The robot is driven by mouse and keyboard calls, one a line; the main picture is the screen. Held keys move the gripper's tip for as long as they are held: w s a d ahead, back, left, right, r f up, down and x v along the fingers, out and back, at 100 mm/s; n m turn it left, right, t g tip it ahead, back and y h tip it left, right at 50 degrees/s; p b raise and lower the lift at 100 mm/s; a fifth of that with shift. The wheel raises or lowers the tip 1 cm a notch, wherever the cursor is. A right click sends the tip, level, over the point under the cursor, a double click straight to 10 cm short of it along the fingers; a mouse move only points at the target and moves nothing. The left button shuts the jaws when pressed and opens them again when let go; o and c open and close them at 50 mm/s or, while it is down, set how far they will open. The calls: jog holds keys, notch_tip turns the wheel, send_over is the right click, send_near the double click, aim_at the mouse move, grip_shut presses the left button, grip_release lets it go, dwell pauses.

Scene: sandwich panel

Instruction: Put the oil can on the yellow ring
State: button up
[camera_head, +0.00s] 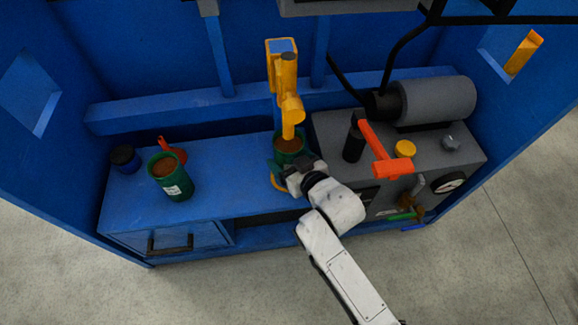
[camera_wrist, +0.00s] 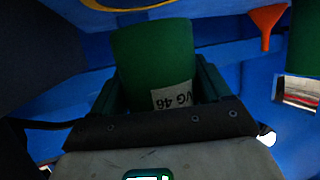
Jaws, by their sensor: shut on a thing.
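A green oil can (camera_head: 287,144) with a brown top is between my gripper's fingers. In the wrist view the can (camera_wrist: 150,62) shows a white "VG 46" label, and dark fingers lie along both sides. My gripper (camera_head: 289,160) is shut on it, below the yellow pump spout. The yellow ring (camera_head: 277,183) lies on the blue bench top, partly hidden by my gripper. Its arc (camera_wrist: 125,7) also shows at the wrist view's top edge, just beyond the can's end. I cannot tell whether the can touches the bench.
A second green can (camera_head: 174,182) stands to the left, beside a red funnel (camera_head: 176,153) and dark jar (camera_head: 124,158). The yellow pump (camera_head: 289,80) hangs close above the held can. A grey machine (camera_head: 440,160) with an orange lever (camera_head: 380,148) stands to the right.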

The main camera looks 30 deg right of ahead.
jog(key=shift+f+b, duration=0.4)
jog(key=shift+f, duration=0.85)
jog(key=shift+f, duration=0.1)
jog(key=o, duration=1.3)
jog(key=shift+f, duration=0.1)
jog(key=shift+o, duration=0.2)
jog(key=shift+r, duration=0.2)
jog(key=a+p+v, duration=0.1)
jog(key=p+v, duration=0.3)
jog(key=v, duration=0.8)
jog(key=shift+d, duration=0.45)
jog(key=shift+f, duration=0.1)
